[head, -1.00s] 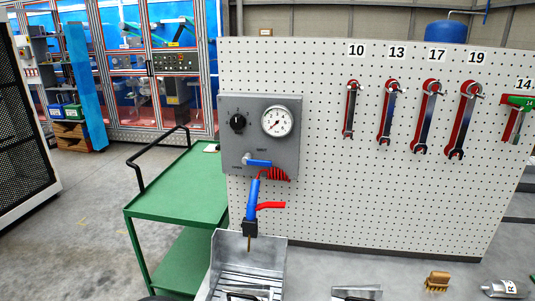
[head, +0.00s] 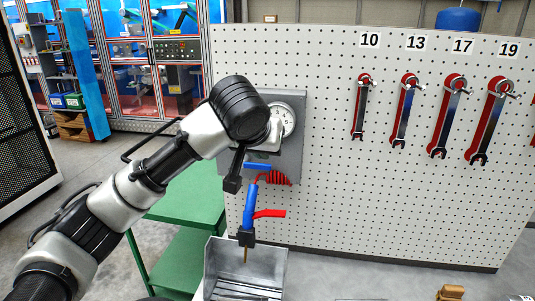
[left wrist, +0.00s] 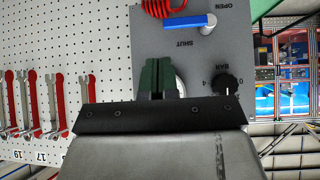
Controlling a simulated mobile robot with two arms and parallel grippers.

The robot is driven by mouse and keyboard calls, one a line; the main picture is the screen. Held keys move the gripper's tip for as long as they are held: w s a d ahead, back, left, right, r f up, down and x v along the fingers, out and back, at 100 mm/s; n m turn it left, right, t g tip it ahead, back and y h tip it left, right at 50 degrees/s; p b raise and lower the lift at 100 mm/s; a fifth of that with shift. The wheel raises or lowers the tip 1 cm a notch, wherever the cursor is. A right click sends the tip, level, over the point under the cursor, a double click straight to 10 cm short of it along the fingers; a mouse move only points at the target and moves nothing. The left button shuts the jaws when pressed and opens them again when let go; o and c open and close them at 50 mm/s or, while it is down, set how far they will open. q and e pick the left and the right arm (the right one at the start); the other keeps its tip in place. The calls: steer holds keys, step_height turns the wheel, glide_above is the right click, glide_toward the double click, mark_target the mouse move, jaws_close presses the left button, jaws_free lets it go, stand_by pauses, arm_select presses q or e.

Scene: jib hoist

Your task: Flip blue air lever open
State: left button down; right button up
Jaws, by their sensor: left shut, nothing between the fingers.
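The blue air lever (head: 258,166) lies level on the lower part of the grey panel (head: 291,158). In the left wrist view, which is upside down, the blue lever (left wrist: 186,21) extends from a pale round pivot near the OPEN label, with the SHUT label close by. My left gripper (left wrist: 159,64) has its dark green fingers together and empty. It is in front of the panel by the gauge (head: 288,121), apart from the lever. In the head view my wrist hides the black knob and part of the gauge. My right gripper is not in view.
A red coiled hose (head: 277,178) hangs below the lever to a blue air gun (head: 248,206) with a red handle. A metal bin (head: 274,268) is beneath. Several wrenches (head: 404,110) hang on the pegboard (head: 330,190). A green cart (head: 180,206) stands at left.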

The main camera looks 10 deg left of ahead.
arm_select(q)
steer(key=shift+n, duration=0.3)
steer(key=r, duration=0.2)
steer(key=a+r, duration=0.1)
steer(key=r, duration=0.1)
steer(key=shift+w+r, duration=0.15)
steer(key=shift+r, duration=0.25)
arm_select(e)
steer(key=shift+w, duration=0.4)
arm_select(q)
steer(key=shift+w, duration=0.1)
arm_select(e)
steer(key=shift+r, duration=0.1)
arm_select(q)
steer(key=s+f+p+x, duration=0.1)
steer(key=p+x, duration=0.4)
steer(key=x, duration=0.8)
steer(key=shift+s+a+f, duration=0.3)
steer(key=shift+s+f, duration=0.05)
steer(key=shift+s, duration=0.15)
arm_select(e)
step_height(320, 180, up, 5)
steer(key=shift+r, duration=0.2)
arm_select(q)
steer(key=shift+w+f+y+p, duration=0.1)
steer(key=shift+y+p, duration=0.2)
steer(key=shift+y, duration=0.1)
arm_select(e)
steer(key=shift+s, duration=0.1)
